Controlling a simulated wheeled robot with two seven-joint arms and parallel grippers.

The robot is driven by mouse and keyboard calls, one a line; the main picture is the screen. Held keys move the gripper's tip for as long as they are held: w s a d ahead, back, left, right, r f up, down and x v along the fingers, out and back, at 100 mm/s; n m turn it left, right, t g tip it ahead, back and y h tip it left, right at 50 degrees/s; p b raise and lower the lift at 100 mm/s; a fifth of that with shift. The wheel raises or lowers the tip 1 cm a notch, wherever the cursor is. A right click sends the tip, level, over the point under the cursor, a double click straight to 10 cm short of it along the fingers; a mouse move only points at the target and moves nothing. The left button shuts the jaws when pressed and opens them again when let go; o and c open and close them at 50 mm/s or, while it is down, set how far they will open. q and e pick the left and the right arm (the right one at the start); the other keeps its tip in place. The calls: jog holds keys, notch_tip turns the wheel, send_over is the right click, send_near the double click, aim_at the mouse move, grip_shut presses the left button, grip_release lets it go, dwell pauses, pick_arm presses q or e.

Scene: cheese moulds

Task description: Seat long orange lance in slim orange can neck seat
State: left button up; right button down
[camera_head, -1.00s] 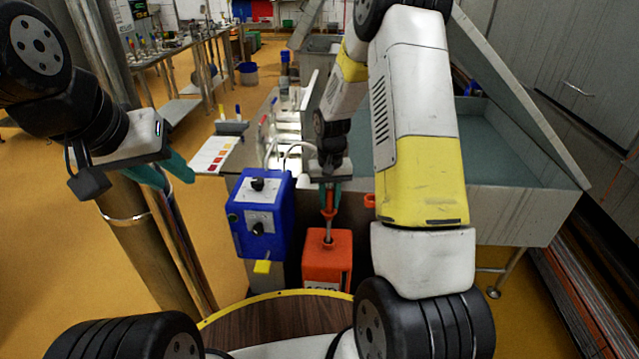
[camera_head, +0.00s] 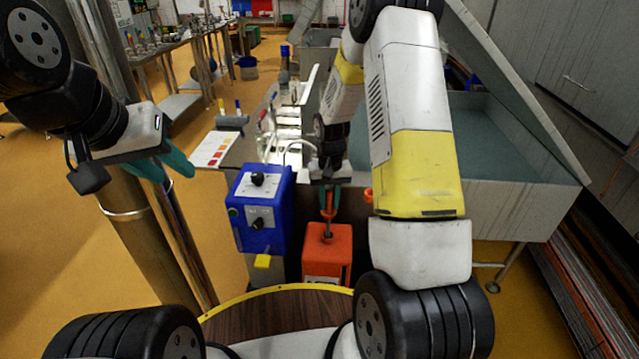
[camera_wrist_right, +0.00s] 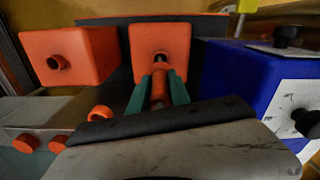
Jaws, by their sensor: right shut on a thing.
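My right gripper (camera_head: 331,200) is shut on the orange lance (camera_head: 329,215), its green fingers on either side. The lance stands about upright over the slim orange can (camera_head: 327,262), with its grey shaft going down at the neck. In the right wrist view the lance (camera_wrist_right: 159,88) sits between the gripper fingers (camera_wrist_right: 158,84), lined up with the dark neck opening of the slim can (camera_wrist_right: 174,38). How deep the shaft is inside is hidden. My left gripper (camera_head: 166,170) is open and empty at the left, far from the can.
A wider orange can (camera_wrist_right: 92,55) with an open neck stands beside the slim can. A blue box with knobs (camera_head: 258,210) stands close on the other side. A grey basin (camera_head: 510,205) lies to the right, behind my right arm. The wooden round top (camera_head: 275,310) in front is bare.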

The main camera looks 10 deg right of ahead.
aim_at(329, 219)
jog(key=shift+f, duration=4.9)
jog(key=c, duration=1.1)
grip_release()
jog(key=shift+r, duration=3.9)
